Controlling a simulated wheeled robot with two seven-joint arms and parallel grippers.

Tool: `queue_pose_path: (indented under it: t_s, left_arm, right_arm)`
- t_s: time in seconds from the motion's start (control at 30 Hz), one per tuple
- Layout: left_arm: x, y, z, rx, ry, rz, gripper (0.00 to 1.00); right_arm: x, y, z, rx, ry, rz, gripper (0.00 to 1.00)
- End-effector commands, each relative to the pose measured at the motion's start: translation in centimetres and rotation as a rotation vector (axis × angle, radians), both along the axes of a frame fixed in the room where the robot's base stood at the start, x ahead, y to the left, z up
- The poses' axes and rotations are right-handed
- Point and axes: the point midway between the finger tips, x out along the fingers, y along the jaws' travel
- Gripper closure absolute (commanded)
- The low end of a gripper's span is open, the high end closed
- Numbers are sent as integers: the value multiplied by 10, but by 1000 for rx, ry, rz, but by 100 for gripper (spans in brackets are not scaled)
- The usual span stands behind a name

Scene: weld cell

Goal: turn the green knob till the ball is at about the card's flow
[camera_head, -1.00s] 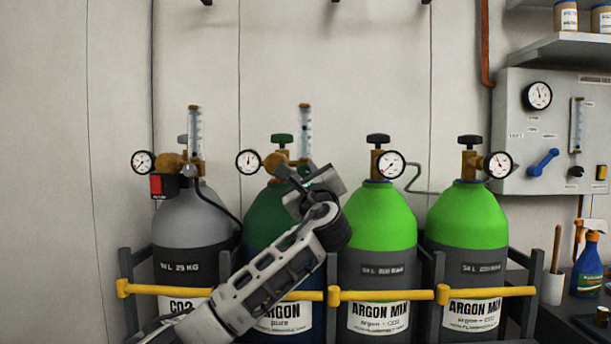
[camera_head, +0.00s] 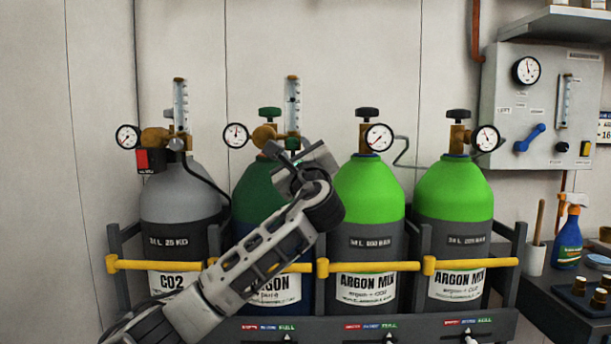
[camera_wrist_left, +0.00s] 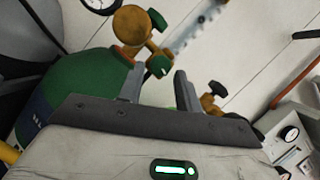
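The dark green argon cylinder (camera_head: 255,181) has a brass regulator (camera_head: 264,134), a round gauge (camera_head: 236,135) and an upright flow tube (camera_head: 292,103). I cannot make out the ball in it. My left gripper (camera_head: 276,150) is in front of the cylinder's neck, below the tube. In the left wrist view the small green knob (camera_wrist_left: 159,66) lies between or just beyond the open fingertips (camera_wrist_left: 160,72); I see no contact. The green valve handwheel (camera_wrist_left: 157,19) is above it. The flow tube (camera_wrist_left: 190,36) rises to the right. My right gripper is out of view.
A grey CO2 cylinder (camera_head: 180,190) with its own flow tube (camera_head: 181,105) stands left. Two bright green argon mix cylinders (camera_head: 369,188) (camera_head: 453,188) stand right. A yellow bar (camera_head: 377,267) crosses in front. A card-like sheet (camera_head: 605,127) is cut off at the right edge.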

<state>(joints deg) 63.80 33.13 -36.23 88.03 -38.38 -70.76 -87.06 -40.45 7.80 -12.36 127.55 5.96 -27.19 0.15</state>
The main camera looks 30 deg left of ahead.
Motion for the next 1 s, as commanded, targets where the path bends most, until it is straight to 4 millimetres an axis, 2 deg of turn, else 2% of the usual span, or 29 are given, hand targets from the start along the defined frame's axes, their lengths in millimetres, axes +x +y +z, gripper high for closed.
queue_pose_path:
  t_s: [0.3, 0.5, 0.7, 1.0]
  left_arm:
    - [-52, -52, -27, 0, 0, -5, 66]
    - [-79, -77, -39, -2, 0, -4, 66]
    - [-92, -88, -44, 0, 1, -1, 66]
    - [-93, -90, -45, 0, 1, -1, 66]
  right_arm:
    - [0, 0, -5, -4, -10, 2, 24]
    - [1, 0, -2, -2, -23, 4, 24]
    - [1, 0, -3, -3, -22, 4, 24]
    - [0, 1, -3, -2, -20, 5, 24]
